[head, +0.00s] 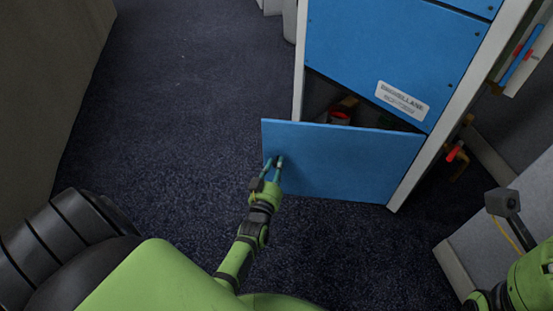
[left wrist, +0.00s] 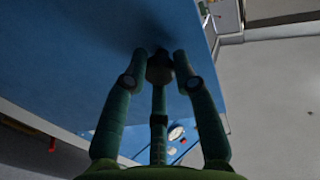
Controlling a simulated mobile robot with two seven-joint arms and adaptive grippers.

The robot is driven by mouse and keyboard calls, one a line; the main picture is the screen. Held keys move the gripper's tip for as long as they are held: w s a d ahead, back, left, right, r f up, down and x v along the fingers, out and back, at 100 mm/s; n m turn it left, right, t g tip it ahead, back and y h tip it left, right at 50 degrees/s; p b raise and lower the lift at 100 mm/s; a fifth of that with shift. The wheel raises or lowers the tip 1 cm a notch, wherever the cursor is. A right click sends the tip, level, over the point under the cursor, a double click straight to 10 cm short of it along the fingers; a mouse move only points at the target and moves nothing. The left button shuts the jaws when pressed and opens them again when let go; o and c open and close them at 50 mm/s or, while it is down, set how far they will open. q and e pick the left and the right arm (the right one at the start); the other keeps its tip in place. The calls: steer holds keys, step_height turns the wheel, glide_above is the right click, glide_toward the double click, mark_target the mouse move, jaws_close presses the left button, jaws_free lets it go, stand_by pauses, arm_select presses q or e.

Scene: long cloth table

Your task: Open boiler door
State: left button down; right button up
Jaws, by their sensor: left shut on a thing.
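The blue lower door (head: 345,162) of a blue and white cabinet (head: 395,60) stands partly open in the head view. It is hinged at its right side, and its left edge is swung out toward me. My left gripper (head: 273,169) is at the door's front face near the free left edge. In the left wrist view the blue door panel (left wrist: 100,50) fills much of the picture, and the fingers (left wrist: 160,65) close around a small dark knob on it.
Inside the cabinet a red-topped can (head: 339,118) shows through the gap. A white label (head: 402,100) is on the upper blue panel. Red and yellow pipe fittings (head: 455,152) are right of the cabinet. A grey wall (head: 45,80) stands left. Dark carpet (head: 190,100) between them is clear.

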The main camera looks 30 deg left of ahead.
arm_select(q)
steer(key=shift+f, duration=0.2)
steer(key=c, duration=1)
jaws_free()
steer(key=v, duration=0.7)
steer(key=shift+s+d+r, duration=0.1)
steer(key=shift+s, duration=0.15)
